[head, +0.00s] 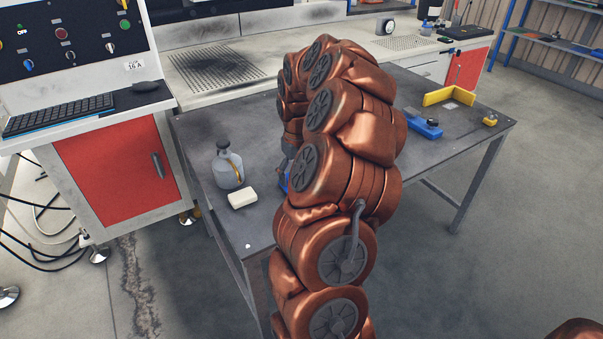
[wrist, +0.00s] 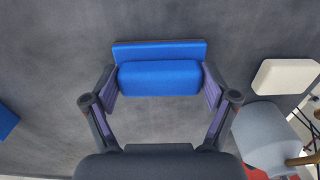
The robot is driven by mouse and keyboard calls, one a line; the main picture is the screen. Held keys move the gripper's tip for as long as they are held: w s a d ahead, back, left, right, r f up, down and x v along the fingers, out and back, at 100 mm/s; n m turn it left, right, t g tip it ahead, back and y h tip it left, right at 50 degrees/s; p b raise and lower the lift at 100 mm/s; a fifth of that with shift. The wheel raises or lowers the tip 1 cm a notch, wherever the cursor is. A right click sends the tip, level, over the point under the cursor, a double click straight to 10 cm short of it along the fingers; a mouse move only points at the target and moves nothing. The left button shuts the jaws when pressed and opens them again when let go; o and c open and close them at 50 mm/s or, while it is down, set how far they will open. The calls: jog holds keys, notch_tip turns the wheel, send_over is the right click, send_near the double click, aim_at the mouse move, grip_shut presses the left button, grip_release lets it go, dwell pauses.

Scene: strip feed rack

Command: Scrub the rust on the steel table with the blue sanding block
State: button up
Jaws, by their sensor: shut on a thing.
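The blue sanding block (wrist: 160,78) sits between the two fingers of my gripper (wrist: 159,84) in the wrist view. The fingers are shut on its ends, and its wider flat part shows beyond the grip. The steel table (wrist: 60,60) lies under it, dark grey; I cannot tell whether the block touches it. In the head view my arm hides the gripper and most of the block; a bit of blue (head: 283,184) shows at the arm's left edge above the table (head: 200,150). I cannot make out a clear rust patch in either view.
A grey bottle (head: 226,168) and a cream block (head: 242,198) stand left of my arm. A blue tool with a black knob (head: 424,128), a yellow angle piece (head: 448,95) and a small yellow item (head: 490,119) lie on the right side. A keyboard (head: 58,115) sits on the console.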

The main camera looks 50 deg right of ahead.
jog(key=shift+w+a+b, duration=0.15)
jog(key=shift+w+a, duration=0.1)
jog(key=shift+a, duration=0.45)
jog(key=shift+w+a+b, duration=0.15)
jog(key=shift+w+a, duration=0.05)
jog(key=shift+a, duration=0.55)
jog(key=shift+w+a+b, duration=0.15)
jog(key=shift+w+a, duration=0.1)
jog(key=shift+a, duration=0.45)
jog(key=shift+r, duration=0.15)
jog(key=shift+r+p, duration=0.85)
jog(key=shift+r, duration=1.6)
jog(key=shift+s, duration=0.15)
